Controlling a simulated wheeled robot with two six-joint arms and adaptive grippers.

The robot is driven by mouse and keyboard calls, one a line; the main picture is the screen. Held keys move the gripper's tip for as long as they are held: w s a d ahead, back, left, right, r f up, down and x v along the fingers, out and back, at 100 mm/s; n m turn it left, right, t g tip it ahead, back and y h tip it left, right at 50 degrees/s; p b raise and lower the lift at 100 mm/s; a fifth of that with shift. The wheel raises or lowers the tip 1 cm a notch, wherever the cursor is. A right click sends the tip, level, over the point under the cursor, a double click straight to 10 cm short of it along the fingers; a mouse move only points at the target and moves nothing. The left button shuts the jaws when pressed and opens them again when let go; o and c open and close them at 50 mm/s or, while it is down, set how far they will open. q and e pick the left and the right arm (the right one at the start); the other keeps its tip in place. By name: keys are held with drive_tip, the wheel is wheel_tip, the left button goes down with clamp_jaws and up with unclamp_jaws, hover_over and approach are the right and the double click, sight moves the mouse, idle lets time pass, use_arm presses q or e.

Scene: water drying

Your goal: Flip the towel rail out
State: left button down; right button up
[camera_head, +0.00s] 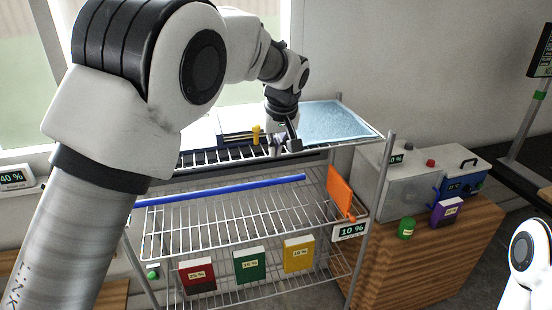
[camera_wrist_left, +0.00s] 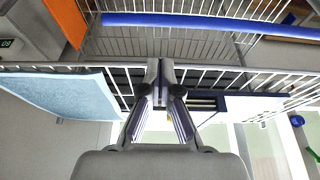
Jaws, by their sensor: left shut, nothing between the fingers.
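The towel rail is probably the long blue bar (camera_head: 222,190), which lies across the front of the wire rack below the top shelf (camera_head: 345,143). The blue bar also shows near the top of the left wrist view (camera_wrist_left: 205,22). My left gripper (camera_head: 284,149) is shut and empty at the front edge of the top shelf, above the bar and apart from it. In the left wrist view its closed fingertips (camera_wrist_left: 160,68) overlap the shelf wires; contact cannot be told. A light blue towel (camera_head: 325,121) lies flat on the top shelf, right of the gripper. My right gripper is out of view.
An orange panel (camera_head: 340,190) hangs at the rack's right end, near a "10 %" display (camera_head: 350,231). Red (camera_head: 197,276), green (camera_head: 249,264) and yellow (camera_head: 298,254) boxes are lower down. A wooden cabinet (camera_head: 440,260) with grey devices stands right.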

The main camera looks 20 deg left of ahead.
use_arm(q)
drive_tip(key=shift+s+a+r, duration=0.1)
drive_tip(key=shift+s+r, duration=0.05)
drive_tip(key=shift+r, duration=0.05)
drive_tip(key=p+x, duration=0.2)
drive_tip(key=x, duration=0.8)
